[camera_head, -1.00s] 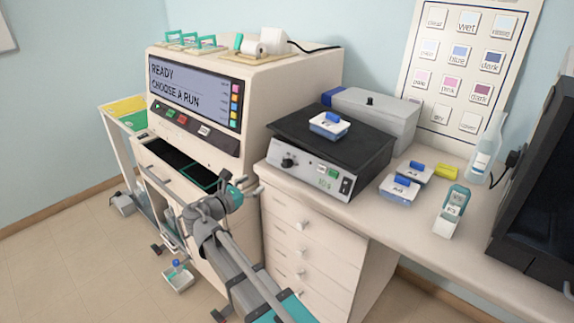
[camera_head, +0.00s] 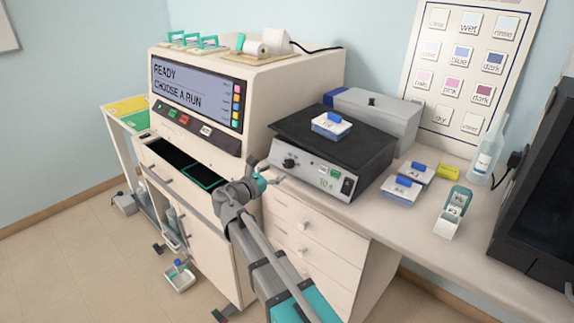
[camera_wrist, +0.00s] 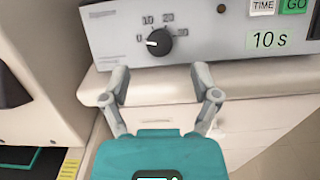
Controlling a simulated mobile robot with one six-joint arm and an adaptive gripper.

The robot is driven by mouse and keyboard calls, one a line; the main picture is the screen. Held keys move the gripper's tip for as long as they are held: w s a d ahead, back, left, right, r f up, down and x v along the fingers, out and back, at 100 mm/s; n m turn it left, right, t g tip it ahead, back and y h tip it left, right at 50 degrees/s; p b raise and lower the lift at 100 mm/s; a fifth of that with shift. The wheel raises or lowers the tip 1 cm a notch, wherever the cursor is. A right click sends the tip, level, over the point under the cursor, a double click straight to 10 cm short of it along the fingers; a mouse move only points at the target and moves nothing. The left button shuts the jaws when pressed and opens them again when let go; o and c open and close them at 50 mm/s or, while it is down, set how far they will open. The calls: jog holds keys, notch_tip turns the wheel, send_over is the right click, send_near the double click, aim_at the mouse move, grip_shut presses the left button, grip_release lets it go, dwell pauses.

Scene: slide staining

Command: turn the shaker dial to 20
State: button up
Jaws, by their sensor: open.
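The shaker (camera_head: 335,150) stands on the counter with a black top plate and a grey front panel. Its dial (camera_wrist: 159,42) is a round black knob with a white pointer mark, which points left toward the 0. The labels 0, 10, 20 and one partly unclear label ring the knob. The dial also shows small in the head view (camera_head: 290,163). The display (camera_wrist: 269,40) on the panel reads 10 s. My gripper (camera_wrist: 160,74) is open and empty, its two fingers spread apart below the dial in the wrist view. It shows in the head view (camera_head: 270,178), just left of the dial.
TIME and GO buttons (camera_wrist: 293,6) are right of the dial. The stainer (camera_head: 225,90) with its open drawer (camera_head: 185,165) stands close on the left. Several small containers stand right of the shaker.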

aim_at(286, 165)
jog(key=shift+x, duration=2.95)
grip_shut()
